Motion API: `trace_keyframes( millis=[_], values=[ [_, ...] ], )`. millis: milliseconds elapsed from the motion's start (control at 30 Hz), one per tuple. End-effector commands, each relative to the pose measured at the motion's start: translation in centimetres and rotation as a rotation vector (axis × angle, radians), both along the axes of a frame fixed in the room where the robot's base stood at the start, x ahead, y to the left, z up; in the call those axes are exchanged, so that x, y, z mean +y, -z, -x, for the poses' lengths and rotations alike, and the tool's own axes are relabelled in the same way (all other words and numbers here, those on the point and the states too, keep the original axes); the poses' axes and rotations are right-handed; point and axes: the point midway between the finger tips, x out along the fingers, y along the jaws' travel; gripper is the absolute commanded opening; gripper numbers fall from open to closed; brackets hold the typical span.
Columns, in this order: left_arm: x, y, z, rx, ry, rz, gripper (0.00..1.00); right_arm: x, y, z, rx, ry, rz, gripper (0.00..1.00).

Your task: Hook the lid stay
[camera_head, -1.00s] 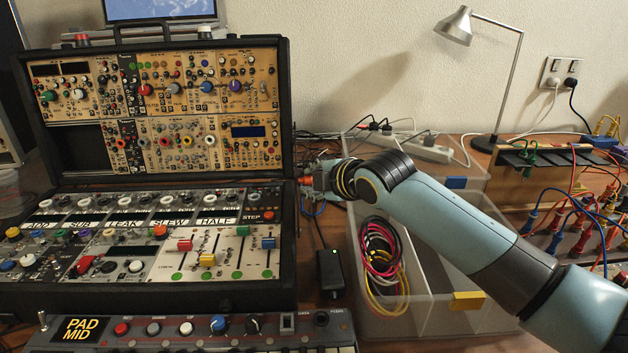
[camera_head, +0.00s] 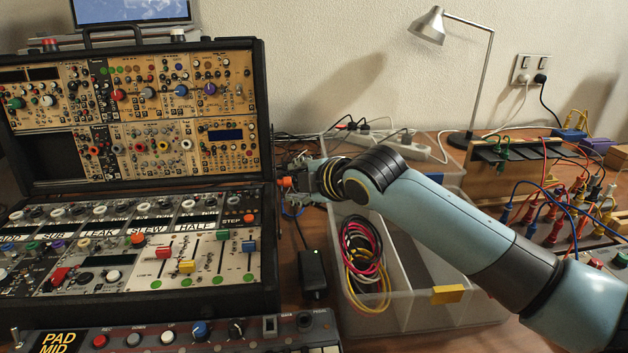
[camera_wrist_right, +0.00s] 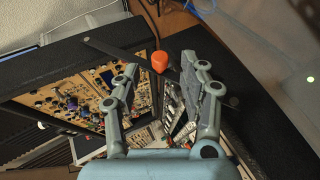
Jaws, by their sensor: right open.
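The synth case stands open, its lid (camera_head: 262,110) upright behind its base (camera_head: 272,285). An orange knob (camera_head: 284,182) shows at the case's right side, and in the wrist view the orange knob (camera_wrist_right: 159,62) lies by a thin dark bar (camera_wrist_right: 108,47), which looks like the lid stay. My right gripper (camera_head: 300,178) is at the case's right edge by the knob. In the wrist view my right gripper (camera_wrist_right: 160,76) is open, with the knob between and just beyond its fingertips and gaps on both sides. Whether the stay is hooked cannot be told. My left gripper is out of view.
A clear divided bin (camera_head: 405,300) with coiled cables (camera_head: 362,255) sits under my right arm. A black adapter (camera_head: 313,272) lies beside the case. A keyboard unit (camera_head: 185,338) is in front. A lamp (camera_head: 470,85) and a cable rack (camera_head: 490,180) stand at the right.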

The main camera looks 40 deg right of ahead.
Motion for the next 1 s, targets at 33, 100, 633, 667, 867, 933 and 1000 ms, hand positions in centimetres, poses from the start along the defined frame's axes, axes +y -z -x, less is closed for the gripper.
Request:
trace_keyframes(
  millis=[33,100,633,667,867,933,1000],
  values=[
    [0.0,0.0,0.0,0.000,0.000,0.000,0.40,0.1,-0.5,1.1,0.000,-0.003,0.003,0.43],
    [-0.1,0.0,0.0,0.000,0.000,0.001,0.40,0.2,-1.2,2.6,0.001,-0.003,0.004,0.43],
    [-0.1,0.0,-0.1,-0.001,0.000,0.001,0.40,0.7,-4.3,8.4,0.002,0.000,0.000,0.43],
    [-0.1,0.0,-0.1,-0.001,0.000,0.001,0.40,0.7,-4.3,8.4,0.002,0.000,0.000,0.43],
    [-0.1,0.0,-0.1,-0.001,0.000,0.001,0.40,0.7,-4.3,8.4,0.001,0.000,-0.001,0.43],
    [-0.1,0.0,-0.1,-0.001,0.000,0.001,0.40,0.7,-4.3,8.4,0.001,0.000,-0.001,0.43],
    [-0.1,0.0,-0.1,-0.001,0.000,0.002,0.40,0.7,-4.3,8.4,0.001,0.000,-0.001,0.43]
  ],
)
